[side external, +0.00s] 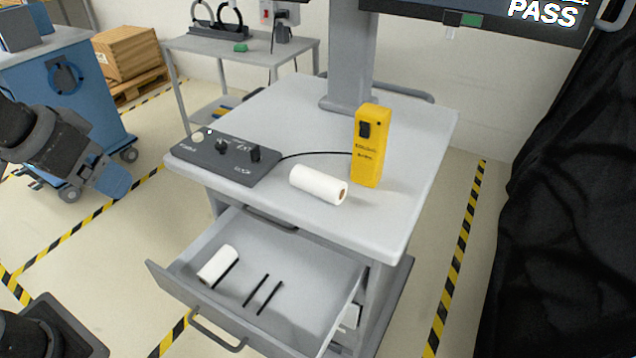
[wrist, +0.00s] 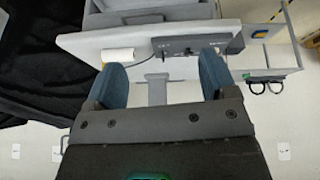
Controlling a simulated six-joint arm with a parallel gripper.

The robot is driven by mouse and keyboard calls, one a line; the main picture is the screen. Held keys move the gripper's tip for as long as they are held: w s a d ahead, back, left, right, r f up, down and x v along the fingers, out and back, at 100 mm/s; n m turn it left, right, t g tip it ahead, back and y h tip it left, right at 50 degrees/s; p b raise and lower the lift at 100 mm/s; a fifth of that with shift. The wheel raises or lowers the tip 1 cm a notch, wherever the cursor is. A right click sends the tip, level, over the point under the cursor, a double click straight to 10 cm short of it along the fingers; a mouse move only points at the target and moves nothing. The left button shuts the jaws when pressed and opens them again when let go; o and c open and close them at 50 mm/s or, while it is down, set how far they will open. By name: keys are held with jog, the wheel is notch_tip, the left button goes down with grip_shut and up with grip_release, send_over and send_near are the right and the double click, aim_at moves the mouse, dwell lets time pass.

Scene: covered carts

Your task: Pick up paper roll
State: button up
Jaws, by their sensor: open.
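A white paper roll (side external: 318,185) with a brown core lies on its side on the grey cart top (side external: 300,110). It also shows in the wrist view (wrist: 118,55). A second white paper roll (side external: 217,264) lies in the open drawer (side external: 320,310) below, beside black strips. My gripper (side external: 115,180) is at the left, well away from both rolls and off to the side of the cart. In the wrist view my gripper (wrist: 163,75) has its two blue fingers wide apart, with nothing between them.
A yellow box-shaped device (side external: 368,148) stands upright beside the roll, and a cable runs from it to a dark control panel (side external: 230,155). A monitor post (side external: 350,60) rises at the back. A black curtain (side external: 560,190) hangs at the right.

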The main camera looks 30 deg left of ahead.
jog(key=w+d+r+n+g, duration=0.1)
jog(key=w+r+n, duration=0.1)
jog(key=w, duration=0.3)
jog(key=w+d+r+n, duration=0.2)
jog(key=w+r, duration=0.1)
jog(key=w, duration=0.1)
jog(key=n+g, duration=0.4)
jog(key=n, duration=0.8)
send_over(318, 175)
jog(key=a, duration=0.1)
notch_tip(318, 175, down, 8)
notch_tip(318, 175, down, 8)
jog(key=shift+f, duration=0.1)
jog(key=f, duration=0.2)
jog(key=d+f, duration=0.1)
jog(key=f, duration=0.1)
jog(key=shift+f, duration=0.6)
jog(key=shift+c, duration=0.3)
